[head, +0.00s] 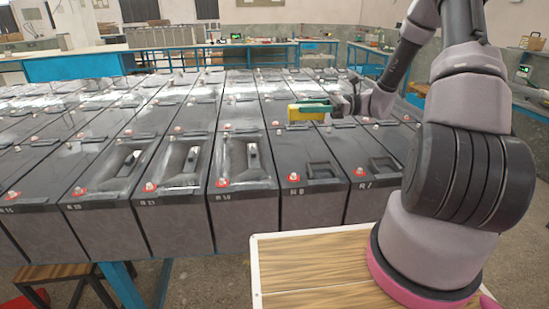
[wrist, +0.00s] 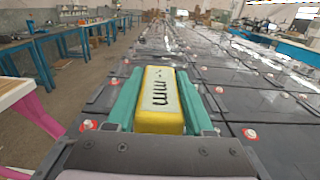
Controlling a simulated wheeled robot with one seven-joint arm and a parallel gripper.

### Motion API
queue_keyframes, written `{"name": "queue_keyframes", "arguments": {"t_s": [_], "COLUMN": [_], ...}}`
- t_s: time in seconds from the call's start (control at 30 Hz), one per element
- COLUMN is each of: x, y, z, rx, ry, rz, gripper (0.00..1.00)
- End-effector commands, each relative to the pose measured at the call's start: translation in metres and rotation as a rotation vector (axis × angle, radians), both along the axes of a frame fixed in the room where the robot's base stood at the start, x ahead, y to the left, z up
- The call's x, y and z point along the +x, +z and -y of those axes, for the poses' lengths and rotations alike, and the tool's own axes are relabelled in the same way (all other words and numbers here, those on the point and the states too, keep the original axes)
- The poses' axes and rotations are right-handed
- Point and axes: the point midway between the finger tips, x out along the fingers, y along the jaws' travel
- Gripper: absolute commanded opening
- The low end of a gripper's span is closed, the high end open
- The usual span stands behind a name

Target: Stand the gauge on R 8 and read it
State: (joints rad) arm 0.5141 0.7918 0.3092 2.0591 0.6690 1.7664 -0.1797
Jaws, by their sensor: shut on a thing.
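The gauge (head: 304,112) is a yellow block, held level in the head view. It also shows in the wrist view (wrist: 163,98), with dark "mm" lettering on its upper face. My gripper (head: 325,106) is shut on it, with green jaws along both sides in the wrist view. The battery marked R 8 (head: 311,150) is a black case in the front row, left of R 7, with a red-ringed terminal and a recessed handle. The gauge is over the rows behind the front part of R 8. Its exact height is unclear, and I see no readable value.
Several similar black batteries stand close together in rows, including R 7 (head: 376,165) on the right. A wood-topped surface (head: 325,265) lies in front at my base. Blue workbenches (head: 95,66) stand at the back.

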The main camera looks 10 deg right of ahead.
Motion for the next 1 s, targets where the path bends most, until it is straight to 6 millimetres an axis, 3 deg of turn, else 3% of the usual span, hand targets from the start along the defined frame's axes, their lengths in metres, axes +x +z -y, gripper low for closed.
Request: {"name": "queue_keyframes", "arguments": {"t_s": [0.3,0.53,0.7,1.0], "x": [0.001,0.002,0.001,0.001], "y": [-0.050,-0.068,-0.094,-0.099], "z": [0.003,0.003,0.002,0.003], "rx": [0.001,0.001,0.001,0.000], "ry": [-0.009,-0.008,-0.007,-0.007], "rz": [-0.002,-0.002,-0.002,0.001], "gripper": [0.00,0.00,0.00,0.00]}}
